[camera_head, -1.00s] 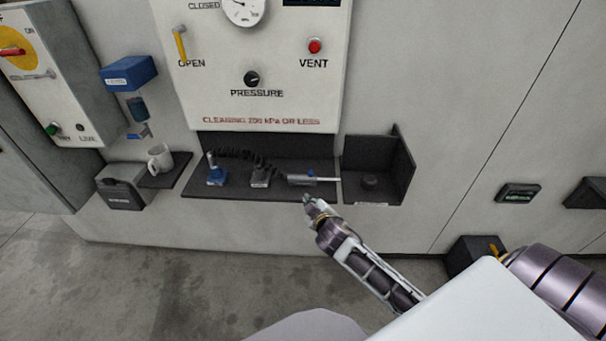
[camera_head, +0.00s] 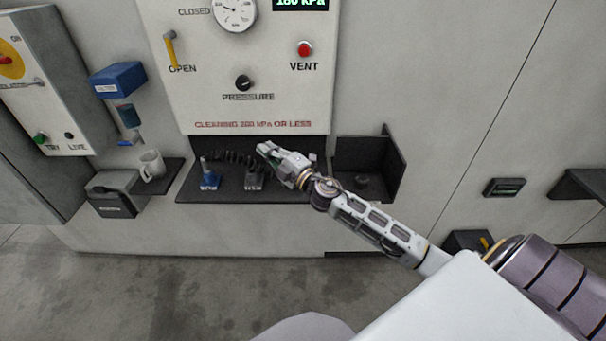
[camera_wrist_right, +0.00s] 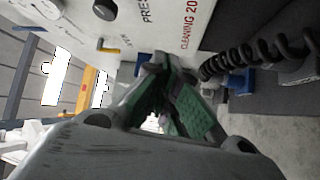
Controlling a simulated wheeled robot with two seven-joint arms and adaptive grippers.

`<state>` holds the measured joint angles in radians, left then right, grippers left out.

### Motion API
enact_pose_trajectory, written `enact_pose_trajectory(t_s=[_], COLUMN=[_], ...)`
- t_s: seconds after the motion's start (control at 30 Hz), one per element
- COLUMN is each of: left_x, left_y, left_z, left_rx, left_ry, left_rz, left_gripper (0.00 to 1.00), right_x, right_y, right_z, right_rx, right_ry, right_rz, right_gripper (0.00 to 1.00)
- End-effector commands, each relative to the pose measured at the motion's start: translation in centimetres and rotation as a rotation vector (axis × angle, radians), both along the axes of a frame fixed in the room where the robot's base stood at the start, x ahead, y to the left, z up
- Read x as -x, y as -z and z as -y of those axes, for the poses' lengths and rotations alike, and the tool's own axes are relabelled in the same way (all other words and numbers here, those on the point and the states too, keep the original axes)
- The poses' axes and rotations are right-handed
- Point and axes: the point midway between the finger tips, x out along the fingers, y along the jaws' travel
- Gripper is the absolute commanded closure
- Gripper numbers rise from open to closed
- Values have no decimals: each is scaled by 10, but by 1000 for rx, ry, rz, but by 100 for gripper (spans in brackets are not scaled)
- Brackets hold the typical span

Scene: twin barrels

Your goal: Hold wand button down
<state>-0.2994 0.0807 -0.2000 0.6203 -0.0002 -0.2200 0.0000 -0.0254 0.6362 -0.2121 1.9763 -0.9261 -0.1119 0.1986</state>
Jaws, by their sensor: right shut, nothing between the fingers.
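My right gripper (camera_head: 264,149) is in front of the dark shelf (camera_head: 225,196) under the pressure panel, pointing to the upper left. Its green-padded fingers (camera_wrist_right: 162,62) come together at the tips in the right wrist view, with nothing seen between them. The wand is hidden behind my right gripper and wrist in the head view, and I cannot make it out in the wrist view. The black coiled hose (camera_head: 230,156) runs along the shelf, left of the gripper; it also shows at upper right in the wrist view (camera_wrist_right: 252,52). My left gripper is not in view.
A blue-based fitting (camera_head: 209,178) and a grey block (camera_head: 255,178) stand on the shelf. A mug (camera_head: 152,165) stands left on a small ledge. Above are the pressure knob (camera_head: 244,83), red vent button (camera_head: 305,49) and yellow lever (camera_head: 170,48). A dark open-fronted bin (camera_head: 386,160) is at right.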

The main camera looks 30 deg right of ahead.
Motion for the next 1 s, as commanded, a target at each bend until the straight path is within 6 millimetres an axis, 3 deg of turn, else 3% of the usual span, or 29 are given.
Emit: enact_pose_trajectory(t_s=[0.23, 0.57, 0.77, 1.0], left_x=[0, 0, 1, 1], left_y=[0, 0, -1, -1], left_z=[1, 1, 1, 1], left_rx=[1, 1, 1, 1], left_ry=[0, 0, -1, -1], left_rz=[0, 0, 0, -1], left_gripper=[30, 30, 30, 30], right_x=[-8, -14, -18, -21], right_y=[-14, -12, -4, 8], right_z=[-11, -14, -3, 24], right_rx=[200, 475, 647, 850], right_ry=[-136, -300, -384, -466], right_rz=[65, 86, 61, -3], right_gripper=[100, 100, 100, 100])
